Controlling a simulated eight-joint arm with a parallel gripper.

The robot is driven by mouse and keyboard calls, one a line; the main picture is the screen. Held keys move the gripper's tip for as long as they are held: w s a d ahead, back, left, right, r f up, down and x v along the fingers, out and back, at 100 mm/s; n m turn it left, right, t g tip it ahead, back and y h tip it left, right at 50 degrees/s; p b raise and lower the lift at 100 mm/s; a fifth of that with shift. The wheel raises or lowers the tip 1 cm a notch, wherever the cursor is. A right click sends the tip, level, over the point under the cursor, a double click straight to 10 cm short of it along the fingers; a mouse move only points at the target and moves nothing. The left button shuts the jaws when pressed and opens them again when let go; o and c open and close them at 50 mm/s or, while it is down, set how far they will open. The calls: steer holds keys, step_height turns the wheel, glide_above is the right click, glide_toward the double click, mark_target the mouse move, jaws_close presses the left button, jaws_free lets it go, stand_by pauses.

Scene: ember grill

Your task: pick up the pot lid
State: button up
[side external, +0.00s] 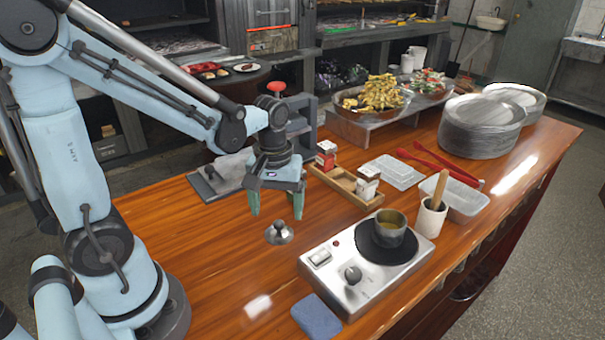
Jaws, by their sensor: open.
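The pot lid (279,233) is a small, shiny metal disc with a knob on top. It lies on the wooden counter, left of the hot plate. My gripper (275,210) points down just above and behind the lid, with its two green fingers spread apart and nothing between them. The fingertips look clear of the lid, but the exact gap is hard to tell. A small dark pot (390,229) with yellowish contents stands uncovered on the hot plate's black burner.
The silver hot plate (335,285) is right of the lid. A blue sponge (316,317) lies in front. A wooden condiment tray (345,186) is behind. A white cup (431,218) with a wooden handle, red tongs (440,160) and stacked plates (482,128) stand farther right.

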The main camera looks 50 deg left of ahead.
mark_target(278, 222)
steer(key=shift+w+a+f, duration=0.15)
steer(key=shift+f, duration=2.55)
steer(key=shift+c, duration=0.4)
steer(key=c, duration=1.1)
steer(key=shift+o, duration=0.2)
